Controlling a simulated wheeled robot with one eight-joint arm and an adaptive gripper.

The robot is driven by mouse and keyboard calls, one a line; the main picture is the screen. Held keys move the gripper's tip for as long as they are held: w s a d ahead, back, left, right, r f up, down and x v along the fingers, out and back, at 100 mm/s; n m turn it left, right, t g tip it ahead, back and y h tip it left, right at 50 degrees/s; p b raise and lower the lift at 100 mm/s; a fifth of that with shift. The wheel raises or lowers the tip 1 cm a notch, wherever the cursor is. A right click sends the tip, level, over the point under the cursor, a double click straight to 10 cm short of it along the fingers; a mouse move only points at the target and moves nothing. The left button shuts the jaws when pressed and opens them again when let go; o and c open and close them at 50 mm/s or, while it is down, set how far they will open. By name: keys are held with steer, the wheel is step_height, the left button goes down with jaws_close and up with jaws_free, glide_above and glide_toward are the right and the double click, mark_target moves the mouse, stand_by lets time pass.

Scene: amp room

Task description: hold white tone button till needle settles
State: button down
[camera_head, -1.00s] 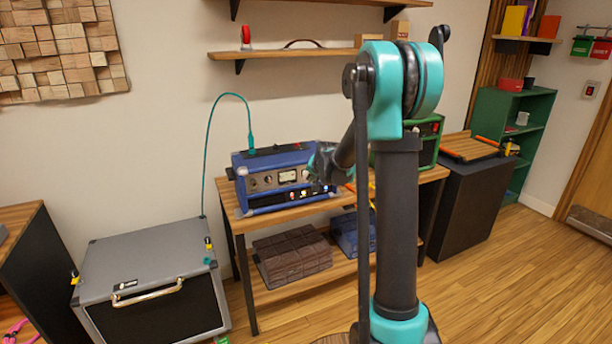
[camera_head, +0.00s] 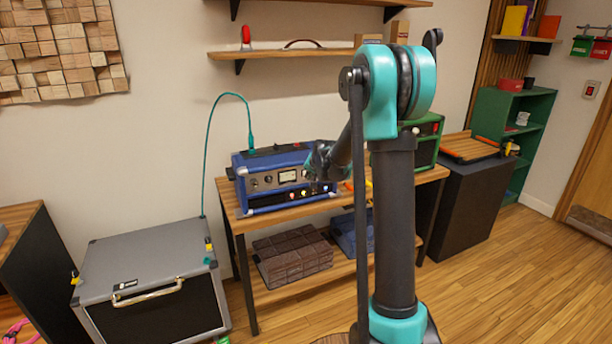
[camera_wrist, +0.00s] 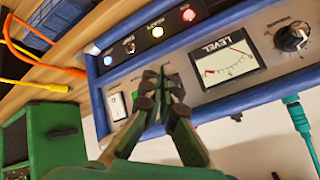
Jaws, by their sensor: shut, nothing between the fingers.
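The blue amp (camera_head: 272,182) stands on the wooden bench. My gripper (camera_wrist: 163,80) is shut and empty in front of the panel, below the button row in the picture and apart from the white button. In the head view my gripper (camera_head: 322,165) is at the amp's right end.
A knob (camera_wrist: 292,37) is right of the meter, and a white switch (camera_wrist: 117,106) is left of my fingers. Orange and yellow cables lie at the wrist view's left. A green amp (camera_head: 425,140) stands right on the bench (camera_head: 232,218). A grey cabinet (camera_head: 150,250) is at left.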

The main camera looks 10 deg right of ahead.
steer(key=shift+w, duration=0.2)
stand_by(0.6)
steer(key=shift+w+a, duration=0.1)
steer(key=shift+w, duration=0.15)
steer(key=shift+w+a, duration=0.15)
steer(key=shift+w, duration=0.3)
stand_by(0.8)
steer(key=shift+s, duration=0.1)
stand_by(3.3)
steer(key=shift+s+d, duration=0.25)
steer(key=shift+s, duration=0.55)
steer(key=shift+s, duration=0.1)
steer(key=shift+s+d, duration=0.2)
steer(key=shift+s, duration=0.55)
steer(key=shift+s+d, duration=0.25)
steer(key=shift+s, duration=0.55)
steer(key=shift+s+d, duration=0.2)
steer(key=shift+s, duration=0.55)
steer(key=shift+s, duration=0.1)
